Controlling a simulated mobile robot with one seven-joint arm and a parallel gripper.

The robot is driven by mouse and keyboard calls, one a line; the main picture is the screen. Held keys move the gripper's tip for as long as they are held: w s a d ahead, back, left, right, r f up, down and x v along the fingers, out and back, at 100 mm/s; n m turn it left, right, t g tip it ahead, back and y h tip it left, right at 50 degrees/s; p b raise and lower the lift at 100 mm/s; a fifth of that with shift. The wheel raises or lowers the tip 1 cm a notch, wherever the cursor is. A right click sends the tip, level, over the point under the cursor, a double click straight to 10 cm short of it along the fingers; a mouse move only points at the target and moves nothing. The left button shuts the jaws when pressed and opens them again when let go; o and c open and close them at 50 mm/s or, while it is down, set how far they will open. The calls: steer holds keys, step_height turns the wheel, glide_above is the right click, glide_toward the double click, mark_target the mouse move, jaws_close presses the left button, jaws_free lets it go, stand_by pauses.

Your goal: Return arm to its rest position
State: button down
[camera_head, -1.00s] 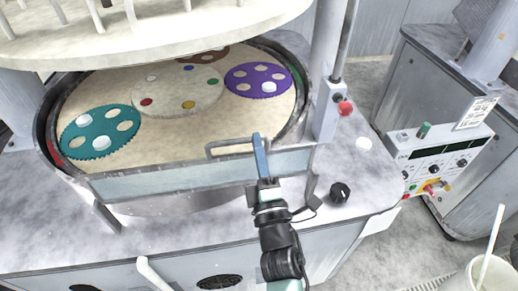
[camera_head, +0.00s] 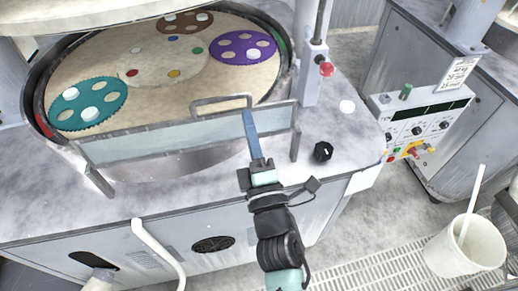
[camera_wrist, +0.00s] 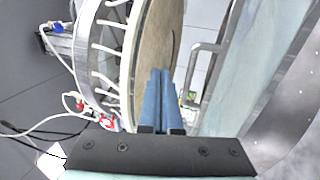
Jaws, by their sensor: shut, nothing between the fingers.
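My gripper (camera_head: 250,122) has long blue fingers. In the head view it stands in front of the polishing machine, overlapping the right part of the clear guard (camera_head: 185,137) and its handle (camera_head: 220,102). In the wrist view the two blue fingers (camera_wrist: 157,75) lie side by side, shut, with nothing between them. My arm reaches up from the bottom of the head view. Whether the fingertips touch the guard cannot be told.
The round platen (camera_head: 200,95) holds a teal carrier (camera_head: 68,112), a purple carrier (camera_head: 237,53) and a brown carrier (camera_head: 176,22), with white discs. A black knob (camera_head: 322,151) sits on the machine top. A control box (camera_head: 425,125) and a white bucket (camera_head: 450,255) stand at right.

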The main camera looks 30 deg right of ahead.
steer(key=s+a+b, duration=0.1)
steer(key=s+a, duration=0.1)
steer(key=s, duration=0.3)
steer(key=w+a+r+m+t+h+b, duration=0.1)
steer(key=w+a+r+m+t, duration=0.3)
steer(key=r, duration=0.6)
steer(key=a+r+m+g+b, duration=0.1)
steer(key=r+m, duration=0.6)
steer(key=r, duration=0.4)
steer(key=s+a+r+m+t+y, duration=0.2)
steer(key=a+r, duration=0.3)
steer(key=r, duration=0.3)
steer(key=s+a+r+m+t+y+b, duration=0.1)
steer(key=s+a+r+y, duration=0.3)
steer(key=r, duration=0.4)
steer(key=shift+s+a+r+m+t+y, duration=0.15)
steer(key=shift+a+m+t+y, duration=0.25)
steer(key=shift+a, duration=0.5)
